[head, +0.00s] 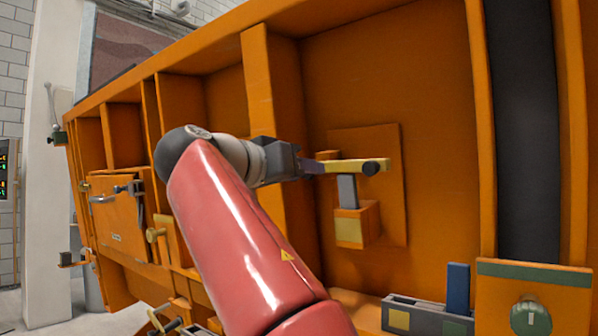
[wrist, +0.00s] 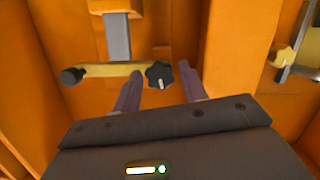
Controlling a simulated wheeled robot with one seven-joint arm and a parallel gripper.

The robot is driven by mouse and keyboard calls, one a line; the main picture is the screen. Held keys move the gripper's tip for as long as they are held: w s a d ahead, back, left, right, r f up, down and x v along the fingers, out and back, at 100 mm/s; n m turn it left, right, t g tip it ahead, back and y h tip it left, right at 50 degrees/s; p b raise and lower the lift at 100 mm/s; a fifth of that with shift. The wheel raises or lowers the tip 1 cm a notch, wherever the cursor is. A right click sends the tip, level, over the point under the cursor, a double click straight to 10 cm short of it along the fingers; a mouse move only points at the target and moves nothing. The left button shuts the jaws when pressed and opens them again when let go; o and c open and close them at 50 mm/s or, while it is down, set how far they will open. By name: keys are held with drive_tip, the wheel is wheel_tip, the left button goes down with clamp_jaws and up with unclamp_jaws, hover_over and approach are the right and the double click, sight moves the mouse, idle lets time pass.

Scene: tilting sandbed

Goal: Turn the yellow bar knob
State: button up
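The yellow bar (head: 345,166) lies roughly level at the end of a grey post on the orange panel, with a black round end at its right in the head view. In the wrist view the yellow bar (wrist: 112,70) runs left from a black star-shaped knob (wrist: 158,75) to a black round end (wrist: 72,76). My gripper (wrist: 159,72) is open. Its two fingers stand on either side of the star knob, with gaps showing; I cannot tell its depth relative to them. In the head view my gripper (head: 312,166) is at the bar's left end, partly hiding it.
Orange ribs (head: 268,100) stand left of the bar's mounting plate (head: 390,215). A grey block with a blue post (head: 458,288) and a green dial (head: 530,317) are at the lower right.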

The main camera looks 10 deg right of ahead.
drive_tip(key=v, duration=0.8)
idle(0.4)
